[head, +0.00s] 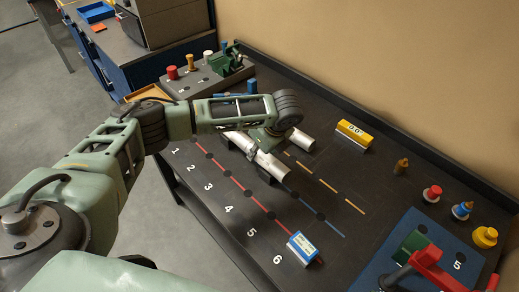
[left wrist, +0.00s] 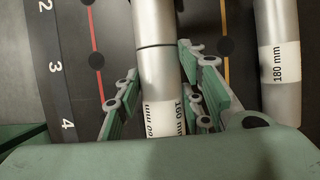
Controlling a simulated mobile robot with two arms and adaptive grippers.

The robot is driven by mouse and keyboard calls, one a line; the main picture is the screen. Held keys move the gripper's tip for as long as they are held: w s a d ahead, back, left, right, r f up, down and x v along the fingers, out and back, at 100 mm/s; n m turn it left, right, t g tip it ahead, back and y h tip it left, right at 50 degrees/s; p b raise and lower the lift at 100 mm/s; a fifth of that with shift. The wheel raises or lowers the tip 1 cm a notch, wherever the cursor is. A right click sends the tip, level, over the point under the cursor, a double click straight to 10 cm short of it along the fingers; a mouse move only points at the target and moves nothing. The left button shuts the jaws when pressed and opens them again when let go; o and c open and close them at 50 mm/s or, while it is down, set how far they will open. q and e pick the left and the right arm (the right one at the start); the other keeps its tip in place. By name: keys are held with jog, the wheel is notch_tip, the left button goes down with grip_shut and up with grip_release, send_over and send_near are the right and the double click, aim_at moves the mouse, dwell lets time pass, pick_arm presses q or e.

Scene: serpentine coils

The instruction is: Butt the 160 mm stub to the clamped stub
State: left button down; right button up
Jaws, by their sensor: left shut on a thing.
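A silver tube (head: 270,163) lies along the bench in dark supports; its label in the left wrist view reads 160 mm (left wrist: 164,118). A thin dark line crosses this tube beyond my fingers; I cannot tell whether it is a joint between two stubs or a mark. My left gripper (left wrist: 160,85) is shut on the 160 mm stub, one finger on each side; in the head view the gripper (head: 267,143) comes down over the tube and hides part of it. A second silver tube (left wrist: 278,60), labelled 180 mm, lies to the right, apart. My right gripper is not in view.
A yellow block reading 0.0 (head: 353,134) stands behind the tubes. A blue-and-white box (head: 302,248) sits near mark 6. Several coloured knobs and a red-handled tool (head: 432,265) on a blue mat stand at right. The bench between is mostly clear.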

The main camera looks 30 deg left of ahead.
aim_at(268, 157)
pick_arm(q)
jog(key=shift+w+a+r, duration=0.1)
jog(key=shift+a+r, duration=0.05)
jog(key=shift+a, duration=0.1)
dwell(0.4)
jog(key=c, duration=1.4)
grip_release()
jog(key=shift+c, duration=0.2)
jog(key=o, duration=0.4)
jog(key=shift+c, duration=0.2)
jog(key=shift+d, duration=0.1)
jog(key=v, duration=1.1)
jog(key=shift+r, duration=0.4)
